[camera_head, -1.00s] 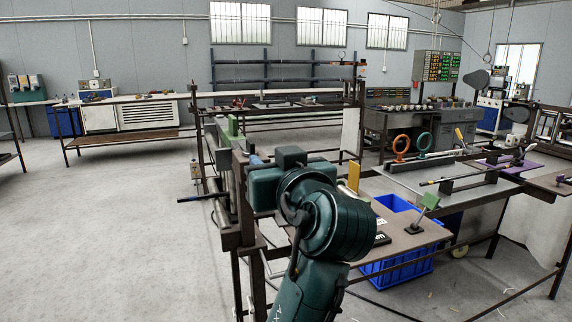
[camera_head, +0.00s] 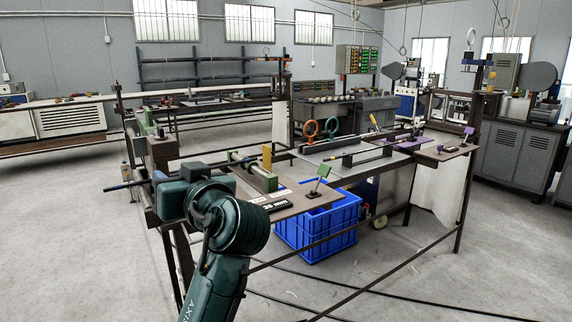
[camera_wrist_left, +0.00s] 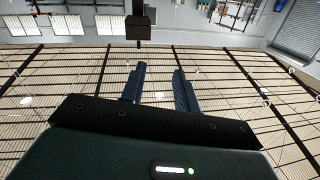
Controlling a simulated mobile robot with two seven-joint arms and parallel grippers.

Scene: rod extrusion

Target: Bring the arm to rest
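My left arm, dark teal, rises from the bottom of the head view. The gripper holds nothing. My right arm and gripper are in neither current view.
A workbench (camera_head: 300,205) with small fixtures stands right beside the arm. A blue crate (camera_head: 325,232) sits under it. Grey cabinets (camera_head: 505,152) stand at the far right. The floor (camera_head: 70,250) at the left is clear.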

